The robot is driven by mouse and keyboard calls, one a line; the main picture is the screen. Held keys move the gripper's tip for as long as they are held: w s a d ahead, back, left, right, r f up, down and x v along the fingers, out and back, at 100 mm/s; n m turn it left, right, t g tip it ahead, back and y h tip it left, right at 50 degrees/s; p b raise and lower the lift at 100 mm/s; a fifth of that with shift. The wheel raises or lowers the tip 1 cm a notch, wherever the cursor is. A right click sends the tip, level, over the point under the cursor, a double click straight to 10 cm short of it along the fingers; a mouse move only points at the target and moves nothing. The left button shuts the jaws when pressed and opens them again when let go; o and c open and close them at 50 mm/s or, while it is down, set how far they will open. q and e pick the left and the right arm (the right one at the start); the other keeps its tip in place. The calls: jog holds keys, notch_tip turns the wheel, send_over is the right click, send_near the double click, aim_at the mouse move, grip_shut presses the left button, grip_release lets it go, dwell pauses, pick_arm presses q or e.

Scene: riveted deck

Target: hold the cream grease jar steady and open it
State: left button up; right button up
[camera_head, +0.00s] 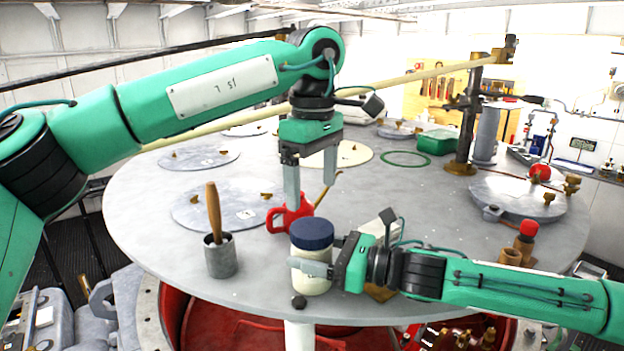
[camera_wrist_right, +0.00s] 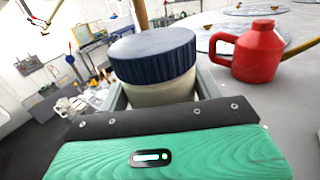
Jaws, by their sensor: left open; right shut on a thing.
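The cream grease jar (camera_head: 312,277) stands upright near the front edge of the round grey table, with its dark blue lid (camera_head: 312,234) on. My right gripper (camera_head: 312,268) comes in from the right and is shut around the jar's body below the lid. In the right wrist view the jar body (camera_wrist_right: 160,92) sits between the two fingers, under the ribbed lid (camera_wrist_right: 152,52). My left gripper (camera_head: 311,182) is open, pointing down above and slightly behind the lid, with nothing between its fingers.
A red oil can (camera_head: 290,216) stands just behind the jar. A grey metal cup (camera_head: 220,258) with a wooden-handled tool (camera_head: 213,212) stands to the left. A red-topped brass fitting (camera_head: 525,240) is at the right. A dark post (camera_head: 466,125) rises at the back.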

aim_at(312, 227)
pick_arm(q)
jog(key=m, duration=0.6)
pick_arm(e)
jog(key=shift+f, duration=0.35)
pick_arm(q)
jog(key=m, duration=0.7)
jog(key=shift+f, duration=4)
pick_arm(e)
jog(key=shift+s, duration=0.1)
